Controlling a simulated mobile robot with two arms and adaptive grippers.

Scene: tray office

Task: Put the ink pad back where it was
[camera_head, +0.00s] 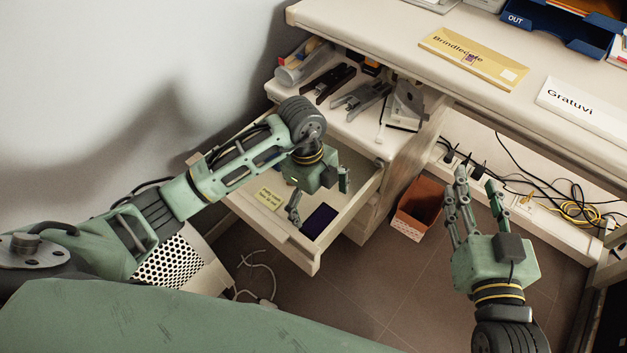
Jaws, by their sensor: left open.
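A dark blue-purple flat square, which looks like the ink pad (320,221), lies in the open drawer (312,258) near its front corner. My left gripper (319,199) hangs over the drawer, just above and behind the pad. Its fingers are apart and I see nothing between them. Whether a fingertip touches the pad I cannot tell. My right gripper (478,192) is raised at the right, away from the drawer, with its fingers spread and empty.
A yellow note (269,198) lies in the drawer. Above, a shelf holds a black stapler (328,83) and other tools. An orange bin (419,207) and cables (565,205) are below.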

